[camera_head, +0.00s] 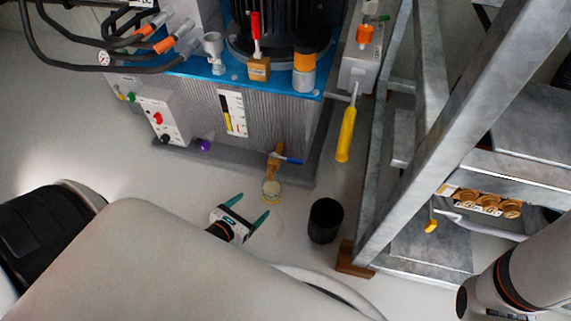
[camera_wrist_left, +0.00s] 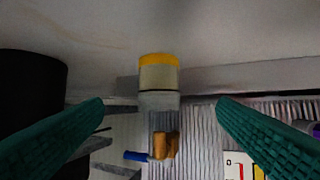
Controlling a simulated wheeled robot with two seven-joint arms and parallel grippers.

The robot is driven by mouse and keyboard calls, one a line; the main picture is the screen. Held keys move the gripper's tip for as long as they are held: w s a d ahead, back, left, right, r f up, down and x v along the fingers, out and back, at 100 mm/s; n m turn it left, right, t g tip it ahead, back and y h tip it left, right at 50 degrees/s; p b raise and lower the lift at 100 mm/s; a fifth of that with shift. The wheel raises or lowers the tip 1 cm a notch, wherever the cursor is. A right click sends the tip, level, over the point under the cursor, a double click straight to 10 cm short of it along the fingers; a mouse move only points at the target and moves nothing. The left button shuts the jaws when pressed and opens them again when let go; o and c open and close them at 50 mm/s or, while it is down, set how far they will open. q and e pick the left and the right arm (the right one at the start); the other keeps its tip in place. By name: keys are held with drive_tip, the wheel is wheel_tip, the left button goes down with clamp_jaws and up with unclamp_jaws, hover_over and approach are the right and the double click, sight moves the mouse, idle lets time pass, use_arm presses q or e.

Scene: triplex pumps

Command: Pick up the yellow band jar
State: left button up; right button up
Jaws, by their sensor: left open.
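The yellow band jar (camera_wrist_left: 159,76) stands out in the left wrist view, with a yellow band at its upper end in that picture and a pale body. In the head view the jar (camera_head: 271,188) is a small pale round shape on the floor below the brass valve. My left gripper (camera_head: 249,209) is open, its two green fingers pointing at the jar. In the left wrist view the jar shows in the gap between the fingers (camera_wrist_left: 160,108), apparently beyond the tips and not touched. My right arm shows at lower right, but its gripper is out of view.
A black bin (camera_head: 325,220) stands right of the jar. A brass valve with a blue handle (camera_head: 288,160) juts from the grey pump tank (camera_head: 190,111) just behind it. A metal frame (camera_head: 385,190) rises at right. The floor left of my gripper is clear.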

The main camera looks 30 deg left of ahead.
sight(266, 197)
use_arm(q)
drive_tip(key=b+x, duration=0.1)
drive_tip(key=x, duration=0.1)
drive_tip(key=b+x, duration=0.1)
drive_tip(key=x, duration=0.2)
drive_tip(key=shift+w+f, duration=0.1)
drive_tip(key=shift+f, duration=0.3)
drive_tip(key=shift+w+f+b, duration=0.15)
drive_tip(key=shift+w+b, duration=0.2)
drive_tip(key=shift+w, duration=0.2)
drive_tip(key=b+x, duration=0.1)
drive_tip(key=x, duration=0.1)
drive_tip(key=b+x, duration=0.1)
drive_tip(key=x, duration=0.1)
drive_tip(key=shift+d+f+b, duration=0.15)
drive_tip(key=shift+f+b, duration=0.15)
drive_tip(key=shift+f, duration=0.15)
drive_tip(key=shift+w, duration=0.4)
drive_tip(key=c, duration=1.2)
